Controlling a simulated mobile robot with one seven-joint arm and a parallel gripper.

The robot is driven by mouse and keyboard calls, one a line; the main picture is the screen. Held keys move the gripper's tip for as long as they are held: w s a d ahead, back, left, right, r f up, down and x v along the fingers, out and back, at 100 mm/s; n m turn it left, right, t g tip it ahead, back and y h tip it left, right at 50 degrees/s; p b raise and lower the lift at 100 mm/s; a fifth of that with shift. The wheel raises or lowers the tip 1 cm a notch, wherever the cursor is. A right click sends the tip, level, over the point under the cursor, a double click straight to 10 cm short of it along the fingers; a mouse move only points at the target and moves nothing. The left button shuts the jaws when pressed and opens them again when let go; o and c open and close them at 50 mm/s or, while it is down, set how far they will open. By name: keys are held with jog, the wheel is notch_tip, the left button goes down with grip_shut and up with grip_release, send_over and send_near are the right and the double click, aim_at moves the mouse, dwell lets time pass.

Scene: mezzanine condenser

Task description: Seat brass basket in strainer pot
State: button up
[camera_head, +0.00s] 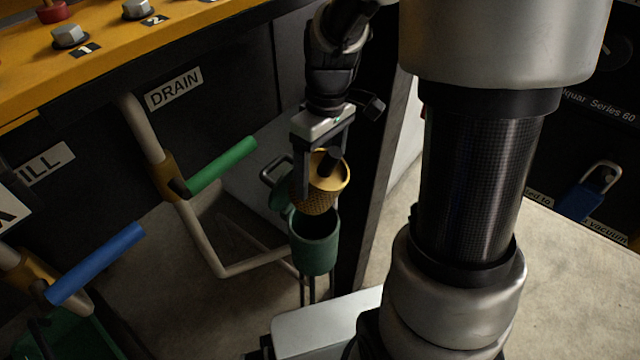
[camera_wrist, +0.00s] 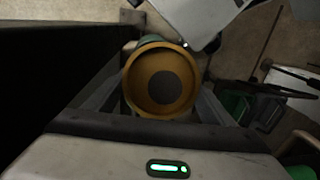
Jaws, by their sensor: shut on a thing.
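The brass basket (camera_head: 318,186) is a perforated, tapered cup with a smooth rim. My gripper (camera_head: 318,178) is shut on it from above. The green strainer pot (camera_head: 313,250) stands open below, at the end of a pale pipe. In the head view the basket's lower end is just above or at the pot's mouth, and I cannot tell whether it has entered. In the wrist view the basket (camera_wrist: 160,82) lies between the fingers, its round rim facing the camera with a dark disc in the middle. Part of the green pot (camera_wrist: 152,41) shows behind it, and the rest is hidden.
A green-handled valve (camera_head: 222,166) and a blue-handled valve (camera_head: 96,263) stick out at the left on pale pipes. A dark upright post (camera_head: 372,160) stands close right of my gripper. The yellow panel (camera_head: 110,45) runs across the upper left.

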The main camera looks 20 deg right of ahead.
aim_at(318, 165)
notch_tip(318, 165, up, 7)
jog(key=shift+r+p, duration=0.1)
jog(key=shift+p, duration=0.6)
notch_tip(318, 165, down, 18)
jog(key=b, duration=0.4)
jog(key=o, duration=1.4)
jog(key=shift+r, duration=0.15)
jog(key=shift+f+b, duration=0.2)
jog(key=shift+b, duration=0.25)
